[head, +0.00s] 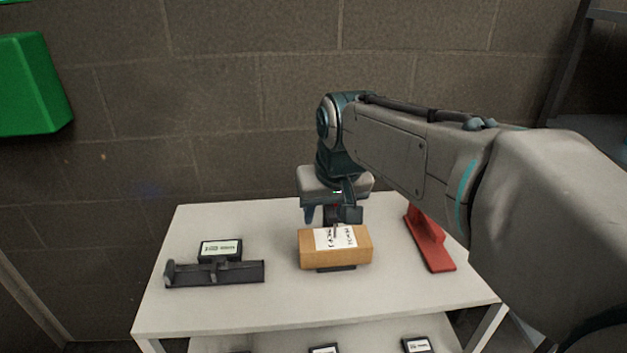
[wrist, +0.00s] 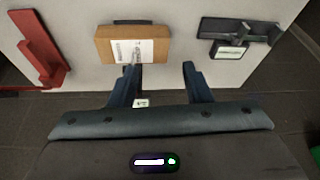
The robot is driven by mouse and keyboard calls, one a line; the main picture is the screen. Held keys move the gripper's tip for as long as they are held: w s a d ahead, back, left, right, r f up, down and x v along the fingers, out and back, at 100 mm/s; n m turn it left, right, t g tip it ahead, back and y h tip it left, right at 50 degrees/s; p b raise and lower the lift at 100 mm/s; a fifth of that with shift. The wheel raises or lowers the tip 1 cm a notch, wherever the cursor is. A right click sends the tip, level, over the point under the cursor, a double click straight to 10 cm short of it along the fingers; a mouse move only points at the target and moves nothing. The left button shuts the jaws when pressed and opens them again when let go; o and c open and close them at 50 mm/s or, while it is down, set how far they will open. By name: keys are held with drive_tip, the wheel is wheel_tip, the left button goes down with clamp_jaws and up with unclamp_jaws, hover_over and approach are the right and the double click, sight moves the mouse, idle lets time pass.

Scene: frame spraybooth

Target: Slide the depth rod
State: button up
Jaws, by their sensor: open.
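A tan block (head: 312,254) with a white printed label stands near the middle of the table. A small grey pin-like piece (head: 336,230) shows at the label; I cannot tell whether it is the depth rod. The block also shows in the wrist view (wrist: 112,47). My gripper (head: 330,213) is open, just behind and above the block. In the wrist view its dark fingers (wrist: 160,68) are apart with nothing between them; the left fingertip overlaps the block's label edge, and contact cannot be told.
A dark slotted bar fixture (head: 215,274) lies at the table's left, with a black labelled box (head: 220,248) behind it. A red stand (head: 430,245) is at the right. The white table (head: 235,315) is clear in front. A block wall stands behind.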

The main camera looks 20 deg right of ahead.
drive_tip(key=w+d+r+m+h, duration=0.1)
drive_tip(key=w+d+r+m, duration=0.1)
drive_tip(key=w+d+r, duration=0.45)
drive_tip(key=p+x, duration=0.1)
drive_tip(key=x, duration=1.2)
drive_tip(key=shift+w+d, duration=0.1)
